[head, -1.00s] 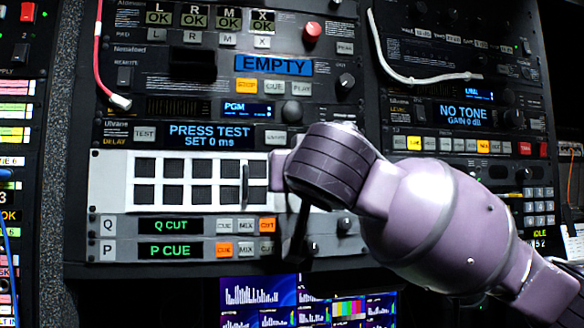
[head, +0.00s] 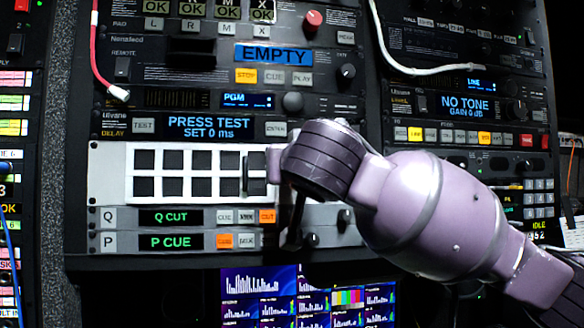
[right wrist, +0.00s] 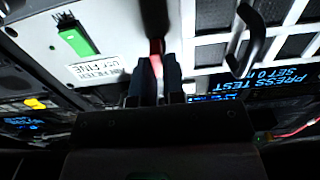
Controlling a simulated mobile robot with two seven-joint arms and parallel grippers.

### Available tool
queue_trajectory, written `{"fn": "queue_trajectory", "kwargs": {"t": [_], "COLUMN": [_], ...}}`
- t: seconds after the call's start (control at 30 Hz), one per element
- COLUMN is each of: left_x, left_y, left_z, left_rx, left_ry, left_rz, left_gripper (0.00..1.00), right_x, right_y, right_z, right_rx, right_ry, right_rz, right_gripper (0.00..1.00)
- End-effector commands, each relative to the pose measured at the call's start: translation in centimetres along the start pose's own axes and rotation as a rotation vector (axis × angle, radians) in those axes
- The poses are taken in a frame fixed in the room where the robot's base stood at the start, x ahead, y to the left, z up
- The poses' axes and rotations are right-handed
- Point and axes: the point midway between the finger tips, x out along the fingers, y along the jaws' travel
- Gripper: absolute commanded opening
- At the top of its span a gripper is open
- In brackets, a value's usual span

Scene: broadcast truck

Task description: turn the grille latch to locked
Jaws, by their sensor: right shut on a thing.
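The white grille panel (head: 118,176) with black square openings sits in the rack in the head view. A dark handle (head: 246,173) stands on its right part; the handle also shows in the right wrist view (right wrist: 250,40). My right gripper (right wrist: 156,68) reaches the panel's right end and is shut on the latch (right wrist: 156,50), a narrow piece with a red part between the fingertips. In the head view my right wrist hides the latch. A green mark (right wrist: 76,42) and a printed label (right wrist: 97,70) are on the white plate beside it. The latch's exact angle is unclear.
Q CUT (head: 171,217) and P CUE (head: 171,242) button rows lie just below the grille. A red cable (head: 97,60) hangs at left, and screens (head: 262,294) are below.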

Motion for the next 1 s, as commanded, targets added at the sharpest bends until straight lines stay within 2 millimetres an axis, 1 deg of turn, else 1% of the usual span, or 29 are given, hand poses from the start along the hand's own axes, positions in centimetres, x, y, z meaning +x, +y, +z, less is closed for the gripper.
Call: {"fn": "queue_trajectory", "kwargs": {"t": [0.17,0.37,0.63,1.0], "left_x": [0.3,0.9,1.7,1.6], "left_y": [0.0,0.1,0.3,0.2], "left_z": [0.3,0.8,0.5,0.3], "left_rx": [0.000,0.000,0.002,0.003], "left_ry": [0.003,0.013,0.034,0.033], "left_rz": [0.000,0.000,0.001,0.002], "left_gripper": [0.00,0.00,0.00,0.00], "right_x": [0.0,0.0,0.0,0.0], "right_y": [0.0,-0.2,-0.4,-0.7], "right_z": [0.1,0.3,0.2,0.2], "right_rx": [-0.027,-0.123,-0.355,-0.709], "right_ry": [0.000,0.000,-0.001,0.000], "right_rz": [0.000,-0.002,-0.001,0.000], "right_gripper": [0.00,0.00,0.00,0.00]}}
